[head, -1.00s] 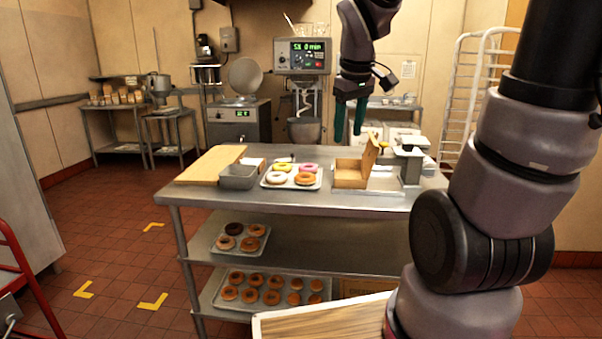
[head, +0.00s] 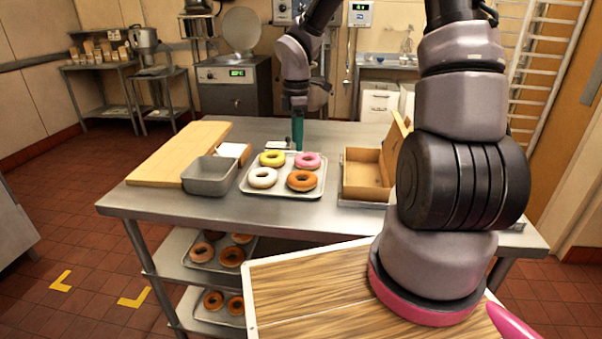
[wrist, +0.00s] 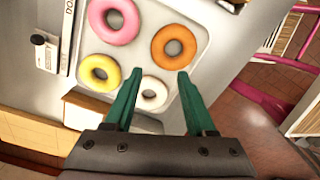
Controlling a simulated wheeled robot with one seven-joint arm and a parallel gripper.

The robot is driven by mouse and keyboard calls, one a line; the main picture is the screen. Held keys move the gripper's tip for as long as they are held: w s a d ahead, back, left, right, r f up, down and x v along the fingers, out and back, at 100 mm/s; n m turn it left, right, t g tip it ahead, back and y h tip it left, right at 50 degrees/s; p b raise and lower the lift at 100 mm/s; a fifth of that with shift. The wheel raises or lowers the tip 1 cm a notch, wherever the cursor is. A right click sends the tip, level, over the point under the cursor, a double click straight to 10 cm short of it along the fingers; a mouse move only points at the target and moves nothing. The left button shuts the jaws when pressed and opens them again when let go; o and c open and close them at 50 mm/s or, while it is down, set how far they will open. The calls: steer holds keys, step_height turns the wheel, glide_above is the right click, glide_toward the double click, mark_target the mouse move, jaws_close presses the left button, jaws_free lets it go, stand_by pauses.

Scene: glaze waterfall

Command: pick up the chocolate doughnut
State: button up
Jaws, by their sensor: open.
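My gripper (head: 297,132) is open and empty, its green fingers pointing down above the back edge of a tray (head: 246,186) on the steel table. The wrist view shows my gripper (wrist: 158,76) over the same tray. On that tray are a yellow doughnut (head: 272,153), a pink doughnut (head: 307,155), a white doughnut (head: 263,171) and an orange-brown doughnut (head: 302,173); none looks chocolate. On the shelf below, the darkest doughnut (head: 214,234) sits at the back left of another tray, partly hidden by the tabletop edge; it is probably the chocolate one.
A grey metal pan (head: 210,180) and a wooden board (head: 181,153) lie left of the tray. An open cardboard box (head: 366,181) stands on its right. A lower shelf holds more brown doughnuts (head: 214,300). My wood-topped base is close to the table front.

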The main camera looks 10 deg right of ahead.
glide_above(299, 171)
steer(key=f, duration=0.4)
steer(key=shift+s+a+f, duration=0.15)
steer(key=shift+a+f, duration=0.2)
steer(key=shift+f, duration=0.05)
steer(key=shift+d+f, duration=0.15)
steer(key=shift+f, duration=1.35)
steer(key=shift+d+f, duration=0.15)
steer(key=shift+f, duration=1.35)
jaws_close()
